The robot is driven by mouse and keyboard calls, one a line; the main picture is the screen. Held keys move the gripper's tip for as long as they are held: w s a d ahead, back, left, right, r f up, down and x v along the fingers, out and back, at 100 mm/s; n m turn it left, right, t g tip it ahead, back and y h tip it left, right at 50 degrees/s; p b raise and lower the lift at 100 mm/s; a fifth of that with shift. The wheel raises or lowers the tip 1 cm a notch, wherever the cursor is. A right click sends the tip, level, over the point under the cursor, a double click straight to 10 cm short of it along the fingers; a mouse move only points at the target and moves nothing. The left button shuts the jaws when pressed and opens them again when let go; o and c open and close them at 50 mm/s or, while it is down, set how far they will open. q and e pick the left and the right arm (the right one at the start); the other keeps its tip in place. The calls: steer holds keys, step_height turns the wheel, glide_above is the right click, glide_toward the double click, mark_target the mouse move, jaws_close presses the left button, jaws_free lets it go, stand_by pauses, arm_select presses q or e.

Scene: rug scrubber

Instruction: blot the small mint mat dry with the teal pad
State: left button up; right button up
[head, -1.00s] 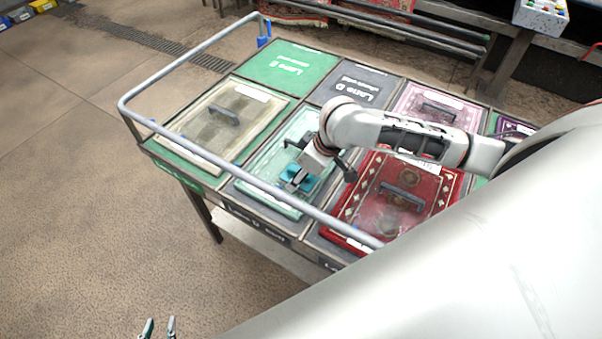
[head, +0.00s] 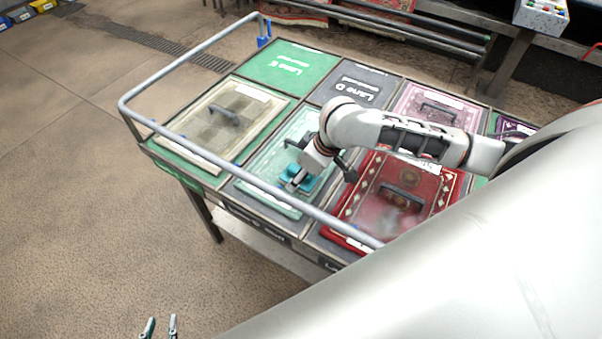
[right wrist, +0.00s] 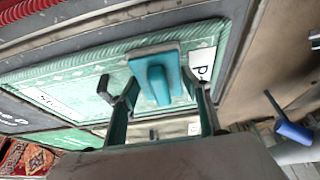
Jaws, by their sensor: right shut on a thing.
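The small mint mat (head: 262,180) lies in a lane of the table, partly hidden by my right arm; it fills much of the right wrist view (right wrist: 62,80). My right gripper (head: 295,179) is shut on the teal pad (head: 309,184) over the mat's near part. In the right wrist view the pad (right wrist: 143,72) sits between the two fingers, close to the mat's edge; I cannot tell if it presses on the mat. A dark handle (right wrist: 104,88) stands on the mat. My left gripper (head: 159,329) is open and empty at the bottom edge, above the floor.
A grey rail (head: 190,48) runs around the table's left and near sides. A beige mat (head: 190,132) lies left of the mint one, a red mat (head: 385,227) right, a pink mat (head: 410,100) behind; each has a handle. The Lane E panel (head: 285,65) is bare.

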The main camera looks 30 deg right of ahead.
steer(key=shift+s+f, duration=0.1)
steer(key=shift+f, duration=0.05)
stand_by(0.3)
steer(key=shift+r, duration=2.35)
